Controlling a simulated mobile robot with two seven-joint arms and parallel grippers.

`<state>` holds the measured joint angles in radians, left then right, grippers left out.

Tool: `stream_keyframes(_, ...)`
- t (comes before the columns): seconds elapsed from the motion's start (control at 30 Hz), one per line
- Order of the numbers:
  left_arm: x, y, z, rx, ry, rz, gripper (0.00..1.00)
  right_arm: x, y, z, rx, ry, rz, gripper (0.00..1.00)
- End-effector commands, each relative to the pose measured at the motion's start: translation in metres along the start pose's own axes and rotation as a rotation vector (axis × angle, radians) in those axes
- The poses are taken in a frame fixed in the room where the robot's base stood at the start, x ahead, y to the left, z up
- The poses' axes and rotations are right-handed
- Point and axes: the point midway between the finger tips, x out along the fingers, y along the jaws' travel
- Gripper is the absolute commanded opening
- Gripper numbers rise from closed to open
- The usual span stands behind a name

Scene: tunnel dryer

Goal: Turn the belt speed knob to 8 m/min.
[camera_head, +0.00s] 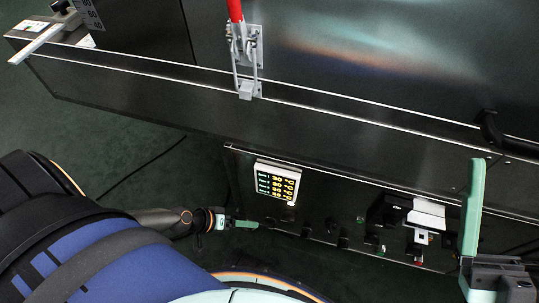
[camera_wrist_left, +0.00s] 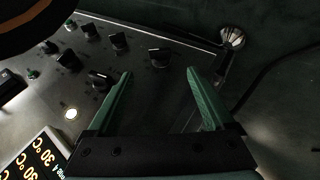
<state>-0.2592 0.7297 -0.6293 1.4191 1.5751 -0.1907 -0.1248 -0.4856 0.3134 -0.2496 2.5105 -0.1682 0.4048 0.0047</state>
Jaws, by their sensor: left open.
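A row of dark knobs sits on the control panel (camera_head: 300,212); their labels are too small to read, so I cannot tell which one is the belt speed knob. In the left wrist view the end knob (camera_wrist_left: 160,57) lies just beyond and between the fingertips, with a pale pointer line; it also shows in the head view (camera_head: 270,222). My left gripper (camera_head: 256,224) is open at the panel's left end, and its two green fingers (camera_wrist_left: 158,72) are spread and empty. My right gripper (camera_head: 473,212) shows one green finger clearly at the right edge; its opening is unclear.
A lit temperature display (camera_head: 277,181) is above the knobs. Several more knobs (camera_wrist_left: 118,42) and a white lamp (camera_wrist_left: 71,114) are beside the end knob. A black device with a white top (camera_head: 425,213) juts out at the right. A red-handled clamp (camera_head: 245,60) is above.

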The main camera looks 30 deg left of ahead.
Motion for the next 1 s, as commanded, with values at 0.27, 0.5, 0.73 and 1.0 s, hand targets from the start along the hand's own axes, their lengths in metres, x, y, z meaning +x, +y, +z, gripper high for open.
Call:
stream_keyframes(0.27, 0.060, -0.001, 0.000, 0.000, 0.002, 0.003, 0.86, -0.015, -0.009, 0.017, -0.012, -0.012, -0.008, 0.86)
stream_keyframes(0.5, 0.100, 0.000, 0.001, 0.001, 0.001, 0.003, 0.86, -0.027, -0.017, 0.030, -0.024, -0.023, -0.015, 0.86)
stream_keyframes(0.73, 0.113, 0.001, 0.000, 0.002, 0.001, 0.002, 0.86, -0.030, -0.019, 0.035, -0.030, -0.030, -0.019, 0.86)
stream_keyframes(1.0, 0.113, 0.002, 0.000, 0.002, 0.001, 0.002, 0.85, -0.030, -0.019, 0.035, -0.030, -0.031, -0.019, 0.86)
